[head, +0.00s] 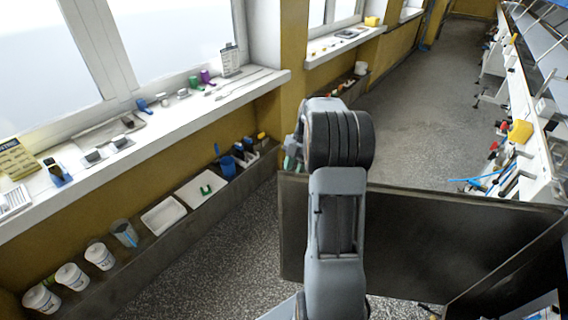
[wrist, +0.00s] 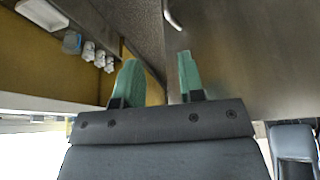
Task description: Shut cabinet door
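The cabinet door is a dark metal panel (head: 430,235) in the head view. It stands open, sticking out across the floor from the machine row on the right. My arm hides part of it. In the wrist view the door's face (wrist: 250,60) fills the right side, and a pale curved handle (wrist: 172,14) shows at the top. My gripper (wrist: 158,80) has two green fingers set apart with nothing between them. The right finger is close to the door's face; I cannot tell whether it touches. In the head view my gripper (head: 292,160) is partly hidden behind my wrist, near the door's left edge.
A window sill (head: 150,135) with small items runs along the left wall. Below it a low ledge (head: 150,268) holds white tubs (head: 72,277), a tray (head: 163,215) and a blue cup (head: 227,167). Speckled floor (head: 225,265) lies clear between ledge and door. The aisle beyond is open.

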